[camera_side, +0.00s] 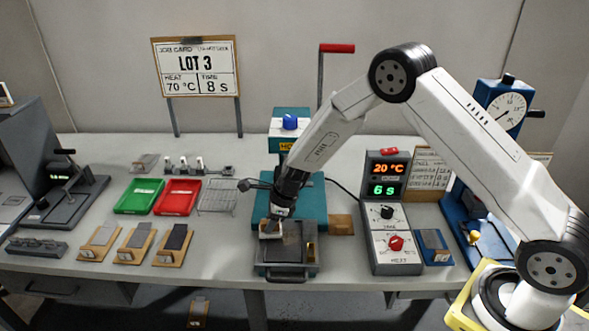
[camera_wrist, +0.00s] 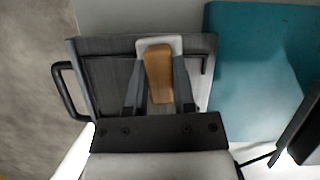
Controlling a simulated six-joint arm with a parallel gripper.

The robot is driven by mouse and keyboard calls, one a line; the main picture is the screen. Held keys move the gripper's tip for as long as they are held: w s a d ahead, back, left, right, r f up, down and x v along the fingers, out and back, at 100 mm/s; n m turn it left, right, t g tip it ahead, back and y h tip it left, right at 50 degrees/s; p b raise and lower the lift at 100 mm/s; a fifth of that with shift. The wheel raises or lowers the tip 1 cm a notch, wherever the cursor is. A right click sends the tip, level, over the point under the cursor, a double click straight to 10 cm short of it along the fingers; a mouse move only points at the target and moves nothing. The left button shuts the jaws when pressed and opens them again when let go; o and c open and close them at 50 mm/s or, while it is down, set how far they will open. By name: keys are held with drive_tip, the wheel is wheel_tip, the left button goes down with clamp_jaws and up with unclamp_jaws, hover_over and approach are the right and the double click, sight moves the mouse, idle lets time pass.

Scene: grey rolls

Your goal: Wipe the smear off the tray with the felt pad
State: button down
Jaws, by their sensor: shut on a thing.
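My gripper (camera_side: 273,221) points down over the left part of the dark metal tray (camera_side: 292,258). In the wrist view, its two fingers are shut on the wooden grip of the felt pad (camera_wrist: 158,75). The pad's white felt base (camera_wrist: 146,42) shows around the grip. The pad also shows in the side view (camera_side: 268,234), low over the tray; I cannot tell whether it touches. The tray also shows in the wrist view (camera_wrist: 104,75), with its handle at the left. I cannot make out a smear; the pad and fingers hide part of the tray.
The teal press (camera_side: 312,205) stands right behind the tray. To the right is the control box (camera_side: 388,215), reading 20 °C and 6 s. Green (camera_side: 139,196) and red (camera_side: 177,197) trays, a wire rack (camera_side: 217,197) and several wooden blocks with grey pieces lie to the left.

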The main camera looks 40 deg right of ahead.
sight(281, 230)
drive_tip(key=shift+s, duration=0.1)
drive_tip(key=shift+s+d+f, duration=0.1)
drive_tip(key=shift+s+d, duration=1.15)
drive_tip(key=shift+d, duration=0.1)
